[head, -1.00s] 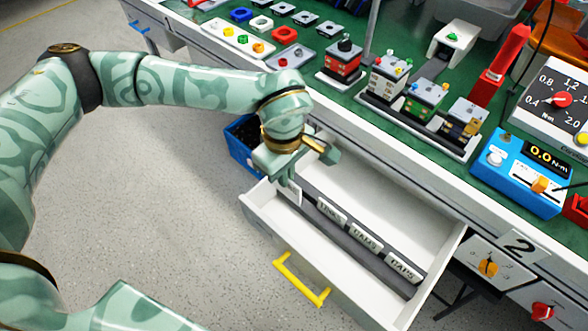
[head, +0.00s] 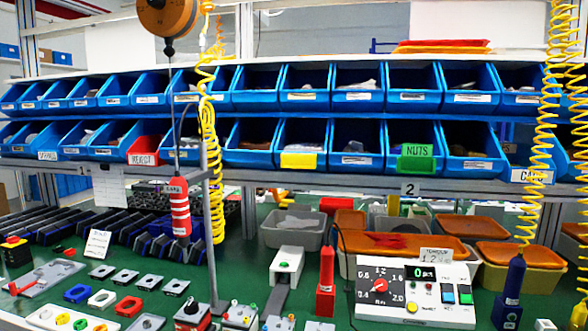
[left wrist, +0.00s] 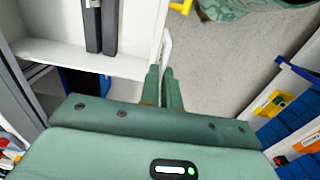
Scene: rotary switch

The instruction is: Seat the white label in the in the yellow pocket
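The yellow pocket (head: 299,161) is on the front of a blue bin in the lower shelf row, near the middle of the head view. My left gripper (left wrist: 161,72) shows only in the left wrist view, with its green fingers close together beside the open white drawer. A thin white label (left wrist: 166,48) stands nearly edge-on at the fingertips and looks pinched between them. Its face cannot be read. My right gripper is in neither current view.
The white drawer (left wrist: 125,64) holds a dark grey divider strip (left wrist: 109,25). Blue bins with a red REJECT holder (head: 145,150) and a green NUTS holder (head: 415,157) fill the shelf. A hanging red tool (head: 180,210) and coiled yellow hoses (head: 211,120) hang before the shelf.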

